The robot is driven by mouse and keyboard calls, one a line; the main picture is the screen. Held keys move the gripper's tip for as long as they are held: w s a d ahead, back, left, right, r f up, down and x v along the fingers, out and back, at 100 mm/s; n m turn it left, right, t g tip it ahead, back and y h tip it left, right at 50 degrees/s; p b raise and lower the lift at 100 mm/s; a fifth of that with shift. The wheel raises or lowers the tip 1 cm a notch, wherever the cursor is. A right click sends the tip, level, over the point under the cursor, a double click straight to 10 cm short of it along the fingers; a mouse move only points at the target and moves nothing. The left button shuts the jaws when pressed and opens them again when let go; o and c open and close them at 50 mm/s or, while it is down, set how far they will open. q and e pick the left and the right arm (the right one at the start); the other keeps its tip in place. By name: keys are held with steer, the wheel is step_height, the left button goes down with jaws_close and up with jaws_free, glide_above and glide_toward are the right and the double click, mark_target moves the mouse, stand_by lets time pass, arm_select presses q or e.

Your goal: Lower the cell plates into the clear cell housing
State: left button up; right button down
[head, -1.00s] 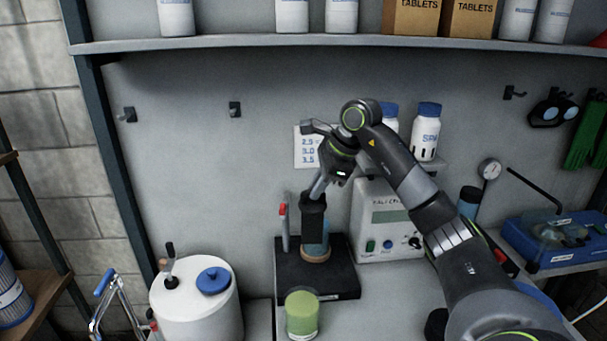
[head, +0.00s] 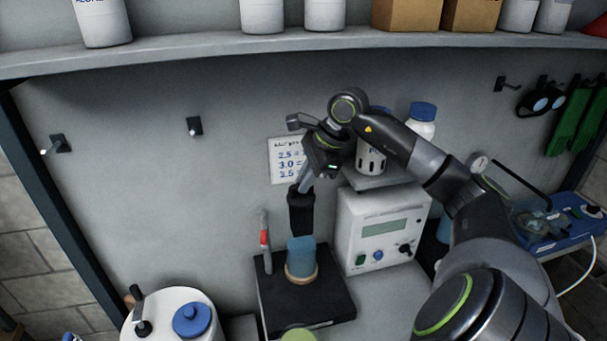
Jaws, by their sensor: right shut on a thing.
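The clear cell housing (head: 301,259) looks like a bluish see-through cylinder. It stands upright on a tan ring on a black base in the middle of the head view. My right gripper (head: 305,187) comes down from above and is shut on a black piece (head: 301,212), which I take for the top of the cell plates. The black piece hangs nearly upright just above the housing's rim. I cannot tell if it touches the rim, and I cannot make out separate plates. My left gripper is out of view.
A red-marked upright (head: 265,238) stands on the black base (head: 328,303), left of the housing. A white box with a display (head: 380,235) is close on the right. A white tank with a blue cap (head: 160,315) is at lower left. A green-topped jar (head: 299,335) is in front.

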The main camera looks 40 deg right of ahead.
mark_target(306, 196)
step_height(306, 196, down, 2)
steer(key=shift+w+f, duration=0.1)
steer(key=shift+f, duration=0.1)
steer(key=shift+f+b, duration=0.65)
steer(key=shift+f, duration=0.65)
steer(key=shift+f+b, duration=0.65)
steer(key=shift+f, duration=1.7)
step_height(306, 196, down, 5)
steer(key=b, duration=0.5)
steer(key=shift+b, duration=0.35)
steer(key=shift+f, duration=0.1)
steer(key=shift+f+b, duration=0.3)
steer(key=shift+b, duration=0.45)
steer(key=c, duration=1.3)
jaws_free()
steer(key=shift+c, duration=0.2)
